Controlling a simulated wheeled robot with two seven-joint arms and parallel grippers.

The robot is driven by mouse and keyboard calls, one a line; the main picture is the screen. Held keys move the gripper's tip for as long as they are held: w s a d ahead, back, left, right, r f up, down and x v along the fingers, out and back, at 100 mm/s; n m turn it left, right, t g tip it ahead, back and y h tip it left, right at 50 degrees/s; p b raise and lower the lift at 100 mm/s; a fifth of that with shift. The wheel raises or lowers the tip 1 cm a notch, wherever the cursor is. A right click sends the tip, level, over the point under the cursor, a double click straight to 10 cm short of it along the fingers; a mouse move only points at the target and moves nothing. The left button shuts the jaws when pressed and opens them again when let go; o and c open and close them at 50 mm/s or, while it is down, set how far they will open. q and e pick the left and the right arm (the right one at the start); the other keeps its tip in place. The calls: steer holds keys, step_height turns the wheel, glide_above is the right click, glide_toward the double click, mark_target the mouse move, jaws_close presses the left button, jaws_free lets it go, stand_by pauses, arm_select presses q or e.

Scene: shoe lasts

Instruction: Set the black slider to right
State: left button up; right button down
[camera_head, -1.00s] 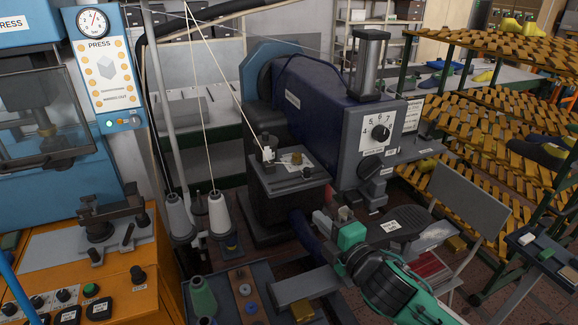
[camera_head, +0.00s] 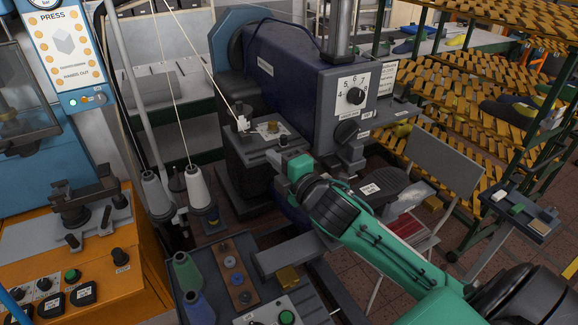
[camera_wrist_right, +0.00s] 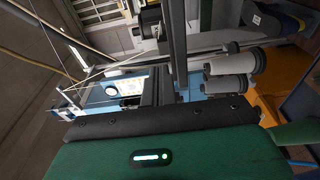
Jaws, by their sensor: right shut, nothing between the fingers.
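A small black slider (camera_head: 283,141) appears to sit on the front edge of the grey plate (camera_head: 262,151) on top of the machine's post, right below a brass knob. It is too small to read its exact position. My right gripper (camera_head: 287,163) is shut and empty, just in front of and below that plate; its fingertips are largely hidden by its green body. I cannot tell whether it touches the plate. In the wrist view my green gripper body (camera_wrist_right: 165,157) fills the bottom, and the slider cannot be made out. My left gripper is not in view.
The blue machine body (camera_head: 290,85) with a numbered dial (camera_head: 355,96) stands behind my right gripper. Thread cones (camera_head: 198,187) stand to the left, with thread rising past the plate. A tray of spools (camera_head: 220,250) lies below. Wooden racks (camera_head: 490,100) stand at the right.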

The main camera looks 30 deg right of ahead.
mark_target(302, 143)
steer(key=w+d, duration=0.1)
steer(key=w+d+p, duration=0.1)
steer(key=shift+w+d+p, duration=0.2)
steer(key=shift+w+p, duration=0.1)
steer(key=shift+w, duration=0.05)
steer(key=shift+d, duration=0.6)
steer(key=shift+w, duration=0.1)
steer(key=shift+d, duration=2.6)
steer(key=shift+a, duration=0.1)
steer(key=shift+s, duration=0.2)
